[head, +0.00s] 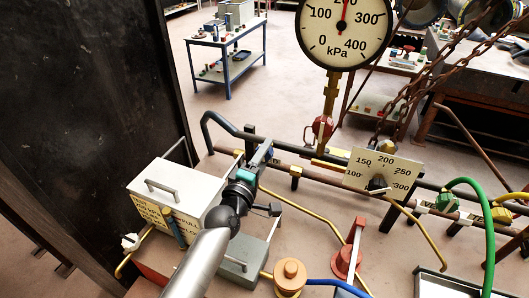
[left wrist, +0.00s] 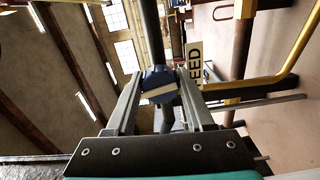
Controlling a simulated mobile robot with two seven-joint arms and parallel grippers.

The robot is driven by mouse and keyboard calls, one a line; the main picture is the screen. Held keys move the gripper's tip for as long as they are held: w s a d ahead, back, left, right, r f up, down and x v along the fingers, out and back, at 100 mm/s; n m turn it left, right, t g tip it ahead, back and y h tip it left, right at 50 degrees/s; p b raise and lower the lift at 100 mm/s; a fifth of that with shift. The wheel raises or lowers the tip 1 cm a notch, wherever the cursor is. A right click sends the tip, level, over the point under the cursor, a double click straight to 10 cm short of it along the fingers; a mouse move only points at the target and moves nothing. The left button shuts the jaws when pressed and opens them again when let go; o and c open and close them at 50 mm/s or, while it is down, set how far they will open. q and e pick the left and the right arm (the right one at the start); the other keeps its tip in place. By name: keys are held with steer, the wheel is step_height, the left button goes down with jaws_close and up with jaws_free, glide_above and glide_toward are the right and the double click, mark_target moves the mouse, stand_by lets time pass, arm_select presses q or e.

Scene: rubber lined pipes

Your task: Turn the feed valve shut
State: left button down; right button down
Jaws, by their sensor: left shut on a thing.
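The feed valve's dark blue knob (left wrist: 158,82), with a pale bar across it, sits between my left gripper's fingers in the left wrist view. A pale plate lettered "EED" (left wrist: 195,62) stands beside it, partly cut off by a finger. My left gripper (left wrist: 160,76) is shut on the knob. In the head view my left gripper (head: 264,152) reaches the dark pipe (head: 290,150) behind the grey box; the knob is hidden there by the gripper. The round kPa gauge (head: 344,35) has its red needle pointing straight up, near 200. My right gripper is not in view.
A grey lidded box (head: 175,195) with a yellow label stands left of my arm. A dark panel (head: 80,110) fills the left.

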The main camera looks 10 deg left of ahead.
arm_select(q)
steer(key=shift+m, duration=1)
steer(key=shift+c, duration=1.4)
jaws_free()
steer(key=s+a, duration=0.3)
steer(key=s, duration=1.2)
steer(key=shift+b, duration=0.3)
steer(key=shift+f, duration=0.1)
